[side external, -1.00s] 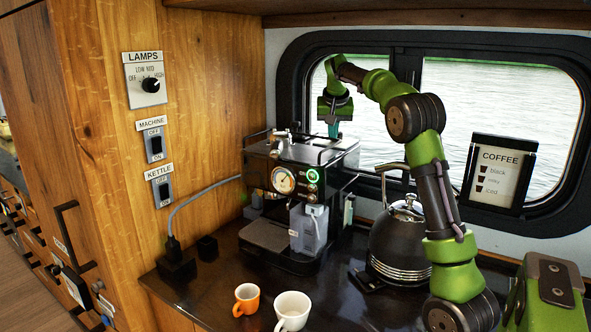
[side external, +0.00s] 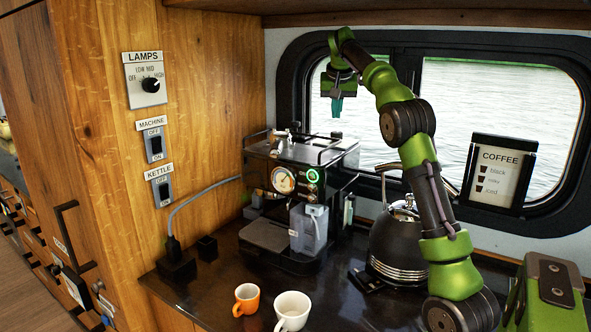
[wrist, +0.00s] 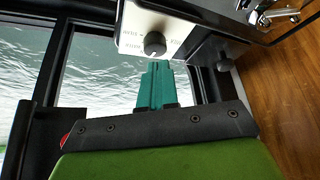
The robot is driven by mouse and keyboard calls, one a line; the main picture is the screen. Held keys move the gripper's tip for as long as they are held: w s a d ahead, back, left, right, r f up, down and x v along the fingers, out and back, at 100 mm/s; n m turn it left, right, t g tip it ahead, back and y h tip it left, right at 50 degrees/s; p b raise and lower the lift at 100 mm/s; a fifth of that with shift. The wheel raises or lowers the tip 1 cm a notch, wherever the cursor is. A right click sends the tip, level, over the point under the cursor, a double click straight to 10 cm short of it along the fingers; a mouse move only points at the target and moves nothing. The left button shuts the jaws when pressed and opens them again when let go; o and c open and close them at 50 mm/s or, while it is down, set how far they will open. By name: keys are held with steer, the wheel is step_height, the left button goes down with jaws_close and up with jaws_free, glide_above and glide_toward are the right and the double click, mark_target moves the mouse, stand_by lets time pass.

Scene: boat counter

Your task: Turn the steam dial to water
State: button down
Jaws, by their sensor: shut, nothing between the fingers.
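The steam dial is a dark round knob (wrist: 154,44) on a pale labelled plate (wrist: 178,35) at the top middle of the wrist view. Small lettering rings the knob; I cannot tell for sure which mark it points at. The dial is hidden in the side view. My gripper (wrist: 157,66) has teal fingers, shut and empty, with tips just below the knob in the wrist picture; I see no clear contact. In the side view, my gripper (side external: 337,107) hangs above the back right of the black coffee machine (side external: 285,200).
A kettle (side external: 398,245) stands right of the machine, before the window. An orange cup (side external: 246,300) and a white cup (side external: 292,311) stand at the counter's front. A rail (side external: 335,150) edges the machine's top. A coffee sign (side external: 500,171) is at the right.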

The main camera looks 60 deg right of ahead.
steer(key=shift+s+d+f, duration=0.2)
steer(key=shift+s+f, duration=0.05)
steer(key=shift+f, duration=0.8)
steer(key=shift+s+d+f, duration=0.25)
steer(key=shift+f, duration=0.8)
steer(key=shift+s+d+f, duration=0.2)
steer(key=shift+s+f, duration=0.05)
steer(key=shift+f, duration=0.8)
steer(key=shift+w+a, duration=0.25)
steer(key=shift+w, duration=0.2)
steer(key=shift+s+a, duration=0.2)
steer(key=shift+a, duration=0.15)
step_height(320, 180, up, 5)
steer(key=shift+r, duration=0.5)
